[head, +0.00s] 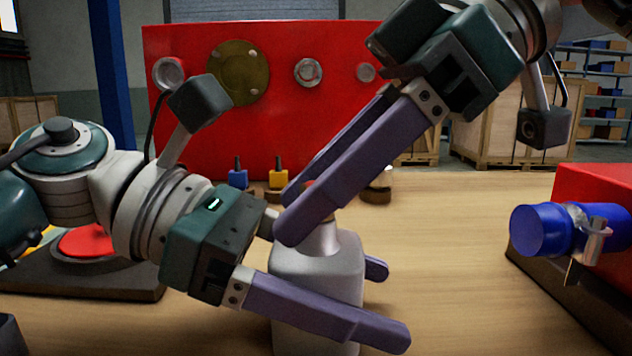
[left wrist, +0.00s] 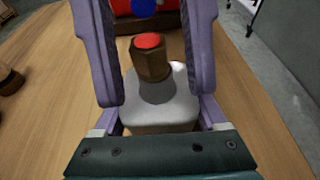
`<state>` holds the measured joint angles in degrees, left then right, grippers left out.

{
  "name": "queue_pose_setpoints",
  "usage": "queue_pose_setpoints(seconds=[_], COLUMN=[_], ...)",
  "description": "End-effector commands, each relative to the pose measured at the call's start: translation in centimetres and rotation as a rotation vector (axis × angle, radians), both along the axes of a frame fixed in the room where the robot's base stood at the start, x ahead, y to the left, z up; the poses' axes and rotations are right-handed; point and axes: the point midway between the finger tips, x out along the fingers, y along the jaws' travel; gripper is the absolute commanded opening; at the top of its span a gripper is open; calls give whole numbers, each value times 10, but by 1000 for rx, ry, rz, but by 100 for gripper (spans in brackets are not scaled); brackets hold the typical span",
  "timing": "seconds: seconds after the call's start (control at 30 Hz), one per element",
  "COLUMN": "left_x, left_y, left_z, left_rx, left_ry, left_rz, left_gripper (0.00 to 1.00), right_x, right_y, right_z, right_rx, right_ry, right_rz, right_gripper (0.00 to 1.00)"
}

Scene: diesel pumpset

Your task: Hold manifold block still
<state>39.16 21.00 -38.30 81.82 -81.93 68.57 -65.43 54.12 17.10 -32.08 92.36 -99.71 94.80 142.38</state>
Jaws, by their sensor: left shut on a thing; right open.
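The manifold block (head: 318,275) is a pale grey block with rounded edges, upright on the wooden table. My left gripper (head: 390,302) is shut on it, one finger along its near side and the other mostly hidden behind it. In the left wrist view the block (left wrist: 165,118) sits between both fingers, with a brown hexagonal fitting (left wrist: 151,62) with a red top standing on it. My right gripper (head: 288,215) comes down from the upper right, open. Its fingers pass in front of the block's top and hide most of the fitting in the head view.
A red panel (head: 325,110) with round ports stands behind. Small blue (head: 237,177) and yellow (head: 277,178) knobbed parts stand before it. A red unit with a blue cylinder (head: 542,229) is at right. A dark base with a red disc (head: 85,243) is at left. Table right of the block is clear.

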Motion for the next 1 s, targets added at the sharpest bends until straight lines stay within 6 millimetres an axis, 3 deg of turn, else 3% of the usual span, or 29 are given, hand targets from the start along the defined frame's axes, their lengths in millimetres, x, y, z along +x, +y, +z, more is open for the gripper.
queue_pose_setpoints(seconds=[0.33, 0.73, 1.0], left_x=[0, 0, 0], left_y=[0, 0, 0], left_z=[0, 0, 0], left_rx=[0, 0, 0], left_ry=[1, 1, 1], left_rz=[0, 0, 0], left_gripper=[0, 0, 0], right_x=[-1, 0, 1], right_y=[1, 1, 0], right_z=[1, 1, 0], right_rx=[5, 5, 1], right_ry=[-4, 3, 2], right_rz=[-378, -587, -603], right_gripper=[48, 48, 48])
